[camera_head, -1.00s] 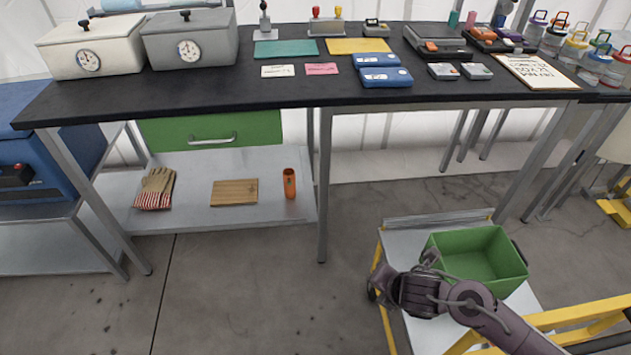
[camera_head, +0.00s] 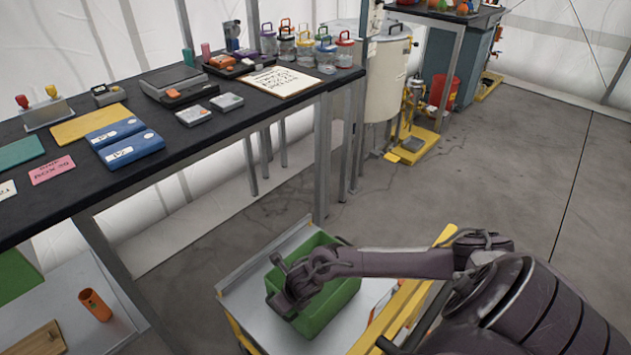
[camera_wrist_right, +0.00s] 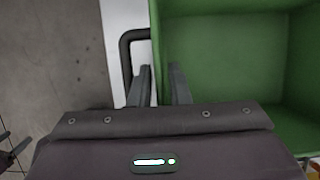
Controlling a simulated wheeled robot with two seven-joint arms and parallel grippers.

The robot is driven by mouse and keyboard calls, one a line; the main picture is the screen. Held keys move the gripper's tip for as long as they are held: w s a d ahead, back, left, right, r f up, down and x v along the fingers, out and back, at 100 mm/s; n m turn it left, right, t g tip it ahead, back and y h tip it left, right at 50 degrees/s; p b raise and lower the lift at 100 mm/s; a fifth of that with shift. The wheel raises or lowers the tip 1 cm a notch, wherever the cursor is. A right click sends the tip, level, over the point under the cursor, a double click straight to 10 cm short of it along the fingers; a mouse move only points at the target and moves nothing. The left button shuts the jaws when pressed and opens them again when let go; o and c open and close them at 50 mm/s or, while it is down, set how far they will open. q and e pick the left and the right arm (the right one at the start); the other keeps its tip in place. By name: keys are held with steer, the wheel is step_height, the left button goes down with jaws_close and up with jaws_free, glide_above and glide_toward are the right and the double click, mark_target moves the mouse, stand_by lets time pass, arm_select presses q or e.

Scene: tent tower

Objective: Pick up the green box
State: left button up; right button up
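The green box (camera_head: 335,300) is an open-topped bin standing upright on a cart with a pale top (camera_head: 248,290). Its inside looks empty in the wrist view (camera_wrist_right: 225,60). My right gripper (camera_head: 284,285) is at the box's left side in the head view, and my arm hides part of the box. In the wrist view my right gripper's two fingers (camera_wrist_right: 163,85) are apart, one on each side of the box wall. A dark handle (camera_wrist_right: 126,50) sticks out from the wall beside the fingers. I cannot tell whether they touch the wall.
A black-topped workbench (camera_head: 195,140) with blue cases (camera_head: 130,150), small devices and lidded jars stands to the left of the cart. A yellow cart rail (camera_head: 400,310) runs close under my right arm. Open concrete floor (camera_head: 490,180) lies to the right.

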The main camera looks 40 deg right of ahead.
steer(key=shift+w+f, duration=0.15)
steer(key=shift+f, duration=0.1)
jaws_close()
stand_by(1.2)
steer(key=shift+r, duration=0.1)
